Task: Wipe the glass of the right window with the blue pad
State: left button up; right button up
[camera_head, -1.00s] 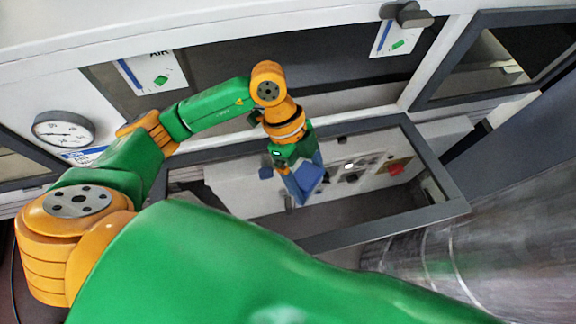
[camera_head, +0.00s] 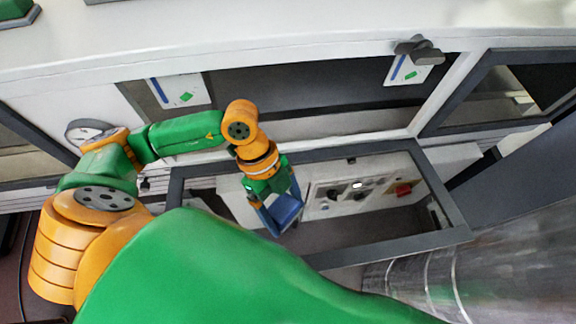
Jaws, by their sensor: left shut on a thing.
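My left gripper (camera_head: 275,208) is shut on the blue pad (camera_head: 288,209), which hangs from its fingers. Gripper and pad are in front of a dark-grey framed window (camera_head: 455,217) in the middle of the head view. Through this frame I see a light panel. Whether the pad touches the glass I cannot tell. Another dark-framed window (camera_head: 495,95) is at the upper right, with no gripper near it. My right gripper is not in view.
A control panel with knobs and a red button (camera_head: 403,189) shows inside the middle frame. A metal cylinder (camera_head: 480,275) stands at the lower right. A round gauge (camera_head: 88,130) is at the left, partly behind my arm. A dark handle (camera_head: 419,50) is at the top.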

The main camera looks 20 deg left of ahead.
aim_at(239, 228)
pick_arm(q)
jog(key=shift+s+a+f, duration=0.1)
jog(key=shift+s+a, duration=0.4)
jog(key=shift+a, duration=0.25)
jog(key=shift+s+a, duration=0.5)
jog(key=shift+a, duration=0.25)
jog(key=shift+s+a, duration=0.55)
jog(key=shift+a, duration=0.3)
jog(key=shift+s+a, duration=0.5)
jog(key=shift+a, duration=0.3)
jog(key=shift+s+a+f, duration=0.1)
jog(key=shift+s+a, duration=0.7)
jog(key=shift+a, duration=0.3)
jog(key=shift+a, duration=0.1)
jog(key=r, duration=0.2)
jog(key=a+r, duration=0.1)
jog(key=r, duration=0.2)
jog(key=shift+a+r, duration=0.1)
jog(key=shift+r, duration=0.05)
jog(key=shift+w+d+r, duration=0.15)
jog(key=shift+d+r, duration=0.05)
jog(key=shift+r, duration=0.15)
jog(key=shift+w+a+r, duration=0.15)
jog(key=shift+r, duration=1.3)
